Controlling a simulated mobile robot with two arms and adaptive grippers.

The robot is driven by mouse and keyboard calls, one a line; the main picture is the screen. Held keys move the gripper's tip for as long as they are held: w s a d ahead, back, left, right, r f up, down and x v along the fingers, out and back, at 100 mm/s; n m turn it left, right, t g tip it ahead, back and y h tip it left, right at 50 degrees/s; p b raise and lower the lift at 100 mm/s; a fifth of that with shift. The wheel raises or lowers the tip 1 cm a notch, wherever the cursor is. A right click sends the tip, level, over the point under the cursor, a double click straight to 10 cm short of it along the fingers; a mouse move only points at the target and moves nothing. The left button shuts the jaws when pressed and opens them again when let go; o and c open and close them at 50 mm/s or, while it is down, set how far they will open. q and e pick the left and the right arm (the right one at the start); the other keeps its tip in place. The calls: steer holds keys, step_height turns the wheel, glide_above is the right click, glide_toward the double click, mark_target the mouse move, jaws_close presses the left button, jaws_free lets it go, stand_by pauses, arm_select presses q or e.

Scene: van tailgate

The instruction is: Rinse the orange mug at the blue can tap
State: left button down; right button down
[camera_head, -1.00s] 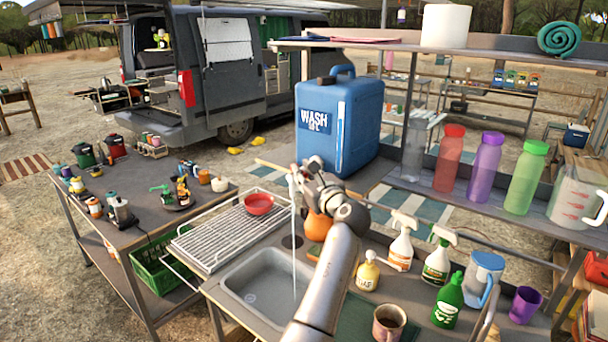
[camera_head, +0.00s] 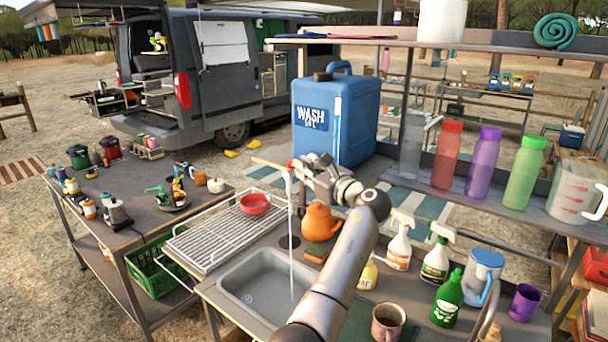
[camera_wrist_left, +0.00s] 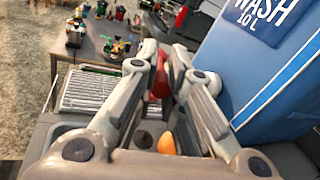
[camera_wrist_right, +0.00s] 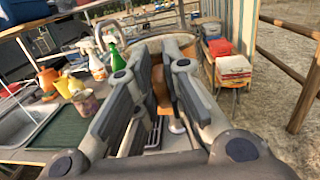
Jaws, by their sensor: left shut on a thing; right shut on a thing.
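The blue can (camera_head: 336,120), marked WASH, stands at the back of the counter. Its tap (camera_head: 291,168) shows at the front, and a thin stream of water (camera_head: 291,230) falls into the sink (camera_head: 265,285). My left gripper (camera_head: 305,168) is shut at the tap; a red part of the tap (camera_wrist_left: 177,66) shows between its fingers in the left wrist view. My right gripper (camera_wrist_right: 160,75) is shut on an orange-brown vessel (camera_wrist_right: 159,92), which I take for the orange mug; the fingers hide much of it. The right gripper is not clear in the head view.
An orange kettle (camera_head: 319,224) and a sponge stand behind the sink. Spray bottles (camera_head: 399,240), a green bottle (camera_head: 447,300), a brownish mug (camera_head: 388,321) and a purple cup (camera_head: 524,303) crowd the right counter. A drying rack (camera_head: 205,245) with a red bowl (camera_head: 255,204) lies left.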

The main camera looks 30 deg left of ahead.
arm_select(q)
steer(key=shift+f, duration=0.1)
steer(key=c, duration=1.5)
jaws_free()
steer(key=shift+w+a, duration=0.1)
steer(key=shift+a, duration=0.1)
steer(key=v, duration=1.2)
